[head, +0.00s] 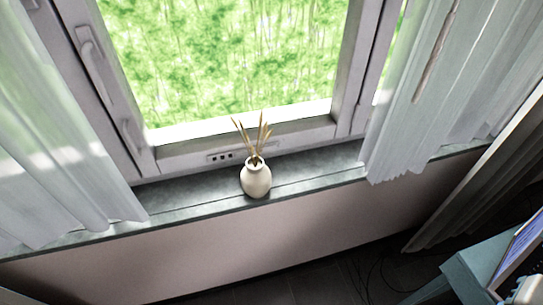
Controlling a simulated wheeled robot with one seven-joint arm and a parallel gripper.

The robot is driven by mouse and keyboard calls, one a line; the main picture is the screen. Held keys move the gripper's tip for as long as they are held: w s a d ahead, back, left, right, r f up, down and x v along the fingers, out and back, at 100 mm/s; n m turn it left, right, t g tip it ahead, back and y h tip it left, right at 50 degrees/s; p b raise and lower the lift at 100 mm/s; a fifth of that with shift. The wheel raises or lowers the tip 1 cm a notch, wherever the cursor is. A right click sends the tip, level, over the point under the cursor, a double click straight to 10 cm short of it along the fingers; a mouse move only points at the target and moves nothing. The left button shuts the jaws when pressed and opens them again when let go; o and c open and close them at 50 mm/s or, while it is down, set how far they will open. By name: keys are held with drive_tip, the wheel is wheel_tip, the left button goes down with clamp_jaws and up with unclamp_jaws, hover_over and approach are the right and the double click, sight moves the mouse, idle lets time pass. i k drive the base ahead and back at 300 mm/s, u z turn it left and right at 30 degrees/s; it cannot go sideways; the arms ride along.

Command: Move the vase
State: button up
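A small cream vase (256,181) with a round body and narrow neck stands upright on a dark grey windowsill (195,202). Several thin tan dried stems (259,137) stick up out of its mouth, in front of the window frame. The vase is near the front edge of the sill, about the middle of the head view. Nothing touches it apart from the sill and the stems. My gripper is not in view.
A closed window (230,60) is behind the sill. White curtains hang at the left (60,130) and right (430,90), over parts of the sill. A light blue piece of furniture (470,268) stands at the lower right. The sill beside the vase is bare.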

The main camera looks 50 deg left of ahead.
sight(256, 176)
drive_tip(key=u, duration=1.7)
drive_tip(key=k, duration=0.4)
drive_tip(key=u, duration=0.45)
drive_tip(key=i, duration=0.5)
drive_tip(key=k, duration=0.55)
drive_tip(key=z, duration=0.35)
drive_tip(key=i, duration=1.15)
drive_tip(key=z, duration=0.2)
